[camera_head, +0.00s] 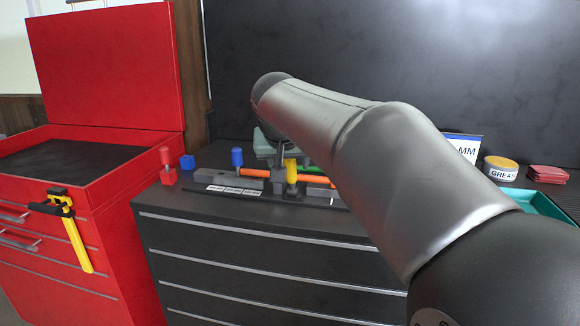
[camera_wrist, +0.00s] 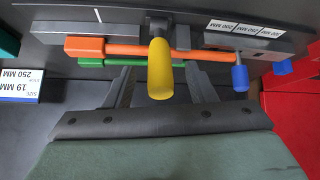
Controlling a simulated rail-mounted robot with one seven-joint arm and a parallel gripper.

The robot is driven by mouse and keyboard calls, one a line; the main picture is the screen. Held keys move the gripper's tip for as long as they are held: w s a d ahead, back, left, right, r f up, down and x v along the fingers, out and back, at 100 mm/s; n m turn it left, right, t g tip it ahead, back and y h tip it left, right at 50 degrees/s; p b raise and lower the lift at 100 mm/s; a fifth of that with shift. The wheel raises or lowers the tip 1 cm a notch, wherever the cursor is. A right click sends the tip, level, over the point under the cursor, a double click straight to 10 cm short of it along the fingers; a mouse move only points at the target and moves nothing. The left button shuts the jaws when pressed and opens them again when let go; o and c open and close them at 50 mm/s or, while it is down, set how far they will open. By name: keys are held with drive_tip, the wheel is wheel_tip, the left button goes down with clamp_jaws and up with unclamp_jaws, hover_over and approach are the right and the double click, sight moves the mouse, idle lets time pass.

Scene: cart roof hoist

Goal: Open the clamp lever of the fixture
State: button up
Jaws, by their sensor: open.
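The fixture (camera_head: 243,181) is a low dark grey bar with white labels on the black cabinet top; its labelled end also shows in the wrist view (camera_wrist: 268,42). A yellow-gripped upright lever (camera_head: 291,172) stands near its right part. In the wrist view the yellow lever (camera_wrist: 160,72) points towards the camera, between the two fingers. My gripper (camera_head: 277,158) is open around or just above it; I see no finger touching it. A blue-gripped lever (camera_head: 237,158) stands to the left. An orange bar (camera_wrist: 130,49) lies along the fixture. My arm hides part of the fixture in the head view.
A green bar (camera_wrist: 95,62) lies beside the orange one. A red-gripped post (camera_head: 166,158) and blue block (camera_head: 187,162) stand left. A red tool chest (camera_head: 100,190) adjoins the cabinet. A grease tin (camera_head: 500,168), sign (camera_head: 466,148) and teal tray (camera_head: 545,208) are right.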

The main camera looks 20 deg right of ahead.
drive_tip(key=p+v, duration=0.1)
drive_tip(key=v, duration=1.3)
drive_tip(key=shift+f, duration=0.1)
drive_tip(key=s+f+n+g+y+p, duration=0.3)
drive_tip(key=s+f+g+p, duration=0.4)
drive_tip(key=s+f+p, duration=0.6)
drive_tip(key=s+f, duration=0.8)
drive_tip(key=f, duration=0.2)
drive_tip(key=shift+d+n, duration=0.3)
drive_tip(key=shift+d, duration=0.1)
